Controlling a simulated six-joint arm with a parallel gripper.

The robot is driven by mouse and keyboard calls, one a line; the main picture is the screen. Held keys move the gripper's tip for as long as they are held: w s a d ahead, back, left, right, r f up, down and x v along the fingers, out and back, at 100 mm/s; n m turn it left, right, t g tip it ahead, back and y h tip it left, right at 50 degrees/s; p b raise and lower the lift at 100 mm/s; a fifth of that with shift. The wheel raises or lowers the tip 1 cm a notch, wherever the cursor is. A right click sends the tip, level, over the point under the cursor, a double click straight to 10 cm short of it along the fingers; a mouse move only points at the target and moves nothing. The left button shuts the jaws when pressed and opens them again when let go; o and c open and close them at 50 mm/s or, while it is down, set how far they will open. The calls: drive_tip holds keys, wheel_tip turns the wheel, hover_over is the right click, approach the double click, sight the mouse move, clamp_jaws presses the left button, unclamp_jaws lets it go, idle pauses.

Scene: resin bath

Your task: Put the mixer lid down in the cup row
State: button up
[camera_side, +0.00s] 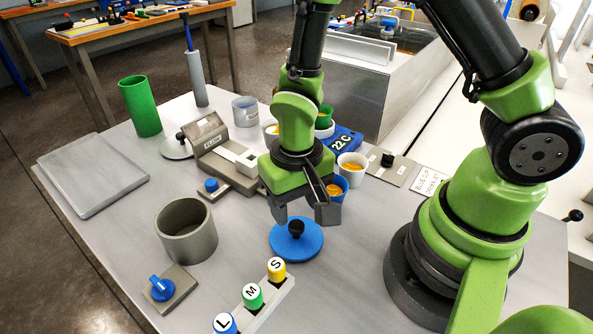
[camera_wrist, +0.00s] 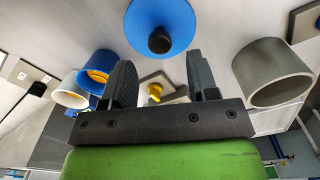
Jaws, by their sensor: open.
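A blue round lid (camera_side: 310,247) with a black knob lies flat on the grey table, just in front of the cups. In the wrist view the lid (camera_wrist: 180,22) is at the top, beyond the fingertips. My gripper (camera_side: 304,212) is open and empty, pointing down close above and behind the lid, apart from its knob. A blue cup (camera_side: 340,198) and a white cup (camera_side: 351,172), both with orange contents, stand right beside and behind my gripper.
A grey open cylinder (camera_side: 186,240) stands left of the lid. The S, M, L button block (camera_side: 252,303) is in front. A pale lid (camera_side: 176,151) with a black knob lies near a grey device (camera_side: 207,135). A flat tray (camera_side: 93,180) is at far left.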

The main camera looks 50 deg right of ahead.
wheel_tip(320, 180, up, 8)
drive_tip(key=f, duration=0.1)
wheel_tip(320, 180, up, 10)
drive_tip(key=t+y, duration=0.1)
drive_tip(key=t, duration=0.2)
hover_over(297, 224)
drive_tip(key=s+d, duration=0.2)
drive_tip(key=d, duration=0.1)
drive_tip(key=s+d+r+t+y, duration=0.1)
drive_tip(key=s+r+t, duration=0.3)
drive_tip(key=s+r, duration=0.2)
drive_tip(key=shift+s+d+r+n, duration=0.2)
drive_tip(key=shift+d+r+n, duration=0.1)
drive_tip(key=shift+d+r, duration=0.1)
